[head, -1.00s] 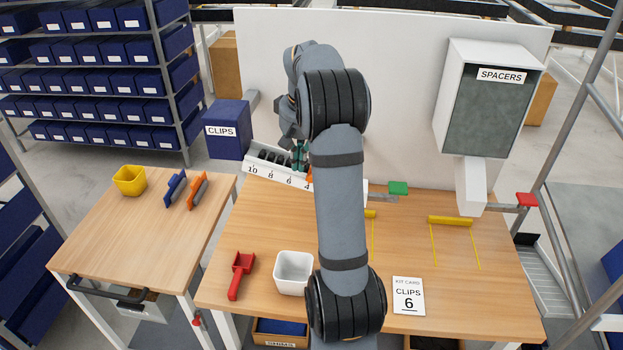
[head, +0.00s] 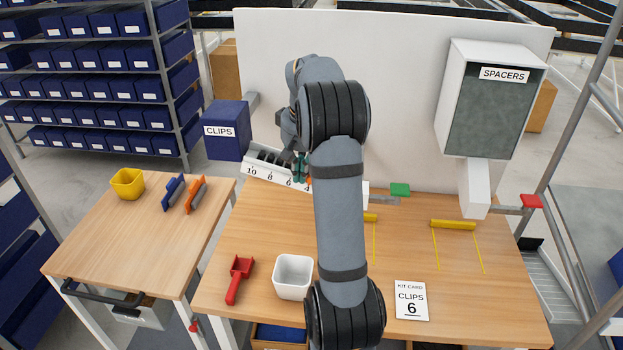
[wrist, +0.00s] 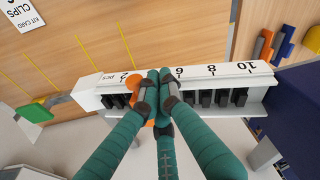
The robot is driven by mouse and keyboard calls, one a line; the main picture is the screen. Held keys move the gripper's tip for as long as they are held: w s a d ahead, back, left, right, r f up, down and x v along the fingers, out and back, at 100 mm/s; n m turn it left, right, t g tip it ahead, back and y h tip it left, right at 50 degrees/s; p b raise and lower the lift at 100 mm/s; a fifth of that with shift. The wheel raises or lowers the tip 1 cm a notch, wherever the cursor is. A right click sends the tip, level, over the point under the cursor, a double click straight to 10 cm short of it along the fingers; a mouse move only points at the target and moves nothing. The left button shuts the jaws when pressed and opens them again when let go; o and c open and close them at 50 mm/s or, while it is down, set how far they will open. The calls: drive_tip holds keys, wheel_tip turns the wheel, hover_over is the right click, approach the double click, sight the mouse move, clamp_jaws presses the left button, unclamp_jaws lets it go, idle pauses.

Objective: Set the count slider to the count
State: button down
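The white count slider rail (head: 267,170) lies at the back of the bench, with marks 10, 8, 6 downward to the right; the wrist view also shows its scale face (wrist: 225,72). Its orange slider knob (wrist: 132,84) is left of my fingers in the wrist view, between the marks 2 and 6; the 4 is hidden. In the head view only a sliver of orange shows. My gripper (wrist: 160,77) has its teal fingertips together over the rail, close against the knob's 6 side. Whether they touch it is unclear. The kit card (head: 411,300) reads CLIPS 6.
A blue CLIPS bin (head: 227,130) stands left of the rail. A white cup (head: 293,276) and red scoop (head: 239,278) are at the bench front. A SPACERS dispenser (head: 494,100) hangs at the right. My arm hides the bench middle.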

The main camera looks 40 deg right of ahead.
drive_tip(key=s+d, duration=0.1)
drive_tip(key=s, duration=0.1)
drive_tip(key=s+d+f+b, duration=0.1)
drive_tip(key=s+d, duration=0.1)
drive_tip(key=shift+d+f, duration=0.15)
drive_tip(key=shift+f, duration=0.05)
idle(1.0)
drive_tip(key=shift+w, duration=0.1)
drive_tip(key=shift+w+a+r, duration=0.25)
drive_tip(key=shift+w+a, duration=0.25)
drive_tip(key=shift+w, duration=0.05)
wheel_tip(320, 180, up, 7)
drive_tip(key=p, duration=0.6)
drive_tip(key=shift+p, duration=0.4)
drive_tip(key=shift+f, duration=0.15)
